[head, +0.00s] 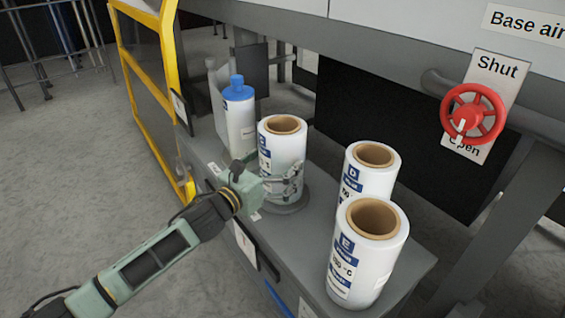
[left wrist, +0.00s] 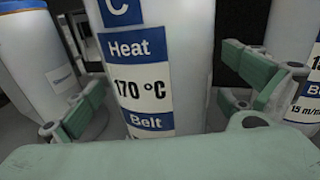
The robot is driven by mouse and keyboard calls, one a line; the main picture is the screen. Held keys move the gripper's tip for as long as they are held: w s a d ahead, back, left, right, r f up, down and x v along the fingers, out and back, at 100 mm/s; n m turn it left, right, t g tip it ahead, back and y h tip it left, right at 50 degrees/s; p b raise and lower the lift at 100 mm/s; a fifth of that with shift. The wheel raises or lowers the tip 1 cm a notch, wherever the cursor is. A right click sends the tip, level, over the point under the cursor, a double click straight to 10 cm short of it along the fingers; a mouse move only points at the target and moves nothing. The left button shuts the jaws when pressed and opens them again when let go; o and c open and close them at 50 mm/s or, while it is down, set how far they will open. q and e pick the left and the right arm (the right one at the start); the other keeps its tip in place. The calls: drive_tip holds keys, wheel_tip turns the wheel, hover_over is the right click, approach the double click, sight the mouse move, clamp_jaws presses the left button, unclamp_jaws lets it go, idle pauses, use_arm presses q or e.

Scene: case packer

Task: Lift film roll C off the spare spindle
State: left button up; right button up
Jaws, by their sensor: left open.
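Film roll C (head: 283,138) is a white roll with a brown core, standing upright on a dark round base (head: 290,206) on the grey bench. The spindle itself is hidden by the roll. In the left wrist view the roll (left wrist: 190,55) fills the middle, with a blue "C" label reading "Heat 170 °C". My left gripper (head: 281,182) is open at the roll's lower half, with one finger on each side of it. The fingers also show at both sides in the left wrist view (left wrist: 170,98). I cannot tell whether they touch the roll. My right gripper is not in view.
Roll D (head: 364,185) and roll E (head: 368,255) stand close together to the right on the bench (head: 408,282). A white bottle with a blue cap (head: 239,120) stands behind left. A yellow guard frame (head: 150,130) is left; a red valve wheel (head: 474,114) is right.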

use_arm(q)
drive_tip(key=shift+x, duration=1.5)
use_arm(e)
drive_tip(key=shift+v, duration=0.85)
use_arm(q)
drive_tip(key=shift+c, duration=0.5)
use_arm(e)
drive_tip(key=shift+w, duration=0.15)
use_arm(q)
drive_tip(key=c, duration=1.5)
drive_tip(key=shift+r, duration=0.15)
drive_tip(key=shift+c, duration=0.6)
